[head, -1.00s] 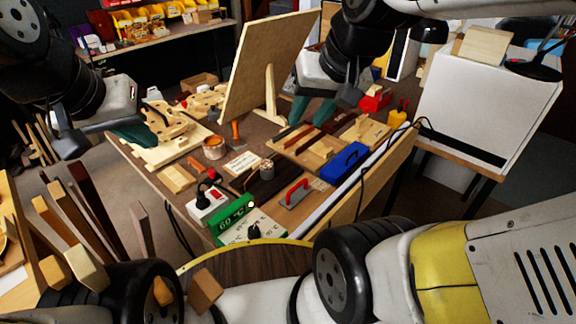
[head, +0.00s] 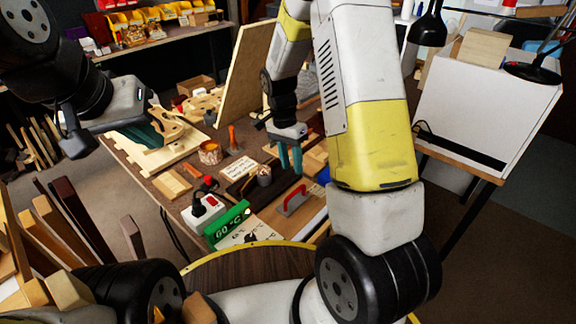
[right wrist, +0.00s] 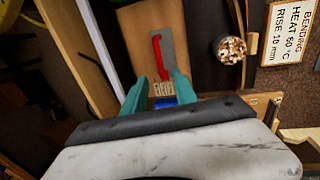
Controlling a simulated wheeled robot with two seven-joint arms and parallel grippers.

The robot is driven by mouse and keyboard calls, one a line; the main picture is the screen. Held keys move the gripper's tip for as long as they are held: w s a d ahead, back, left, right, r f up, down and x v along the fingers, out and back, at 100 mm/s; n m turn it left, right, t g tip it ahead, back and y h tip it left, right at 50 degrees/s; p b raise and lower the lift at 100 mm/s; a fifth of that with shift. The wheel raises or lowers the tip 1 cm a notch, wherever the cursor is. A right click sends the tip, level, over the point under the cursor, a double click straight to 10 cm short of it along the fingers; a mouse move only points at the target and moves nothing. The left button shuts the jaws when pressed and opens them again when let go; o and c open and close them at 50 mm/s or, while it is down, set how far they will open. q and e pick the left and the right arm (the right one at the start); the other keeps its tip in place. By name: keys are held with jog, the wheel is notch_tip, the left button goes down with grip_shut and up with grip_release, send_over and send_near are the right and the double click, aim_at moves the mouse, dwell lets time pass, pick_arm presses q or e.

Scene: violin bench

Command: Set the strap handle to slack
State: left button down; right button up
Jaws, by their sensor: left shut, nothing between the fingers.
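A red handle (head: 293,199) lies along a flat grey plate on the bench; it seems to be the strap handle. It also shows in the right wrist view as a red bar (right wrist: 157,58) on the grey plate (right wrist: 168,46), with a small lettered label (right wrist: 163,88) beside it, too small to read. My right gripper (head: 290,168) is open and empty, pointing down above the bench, just behind the handle. In the right wrist view its teal fingertips (right wrist: 159,77) stand apart, with the label between them. My left gripper (head: 158,142) is shut and empty over the left bench end.
A green 60 °C display (head: 228,222), white socket box (head: 203,211) and bending card (head: 240,168) are near the handle. A round pot of pellets (right wrist: 230,48) stands to its right in the wrist view. An upright board (head: 245,75) rises behind. My right forearm hides the bench's right side.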

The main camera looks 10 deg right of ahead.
aim_at(296, 190)
jog(key=f, duration=0.5)
jog(key=s+d+f, duration=0.1)
jog(key=f, duration=0.2)
jog(key=shift+f, duration=0.1)
grip_shut()
dwell(1.3)
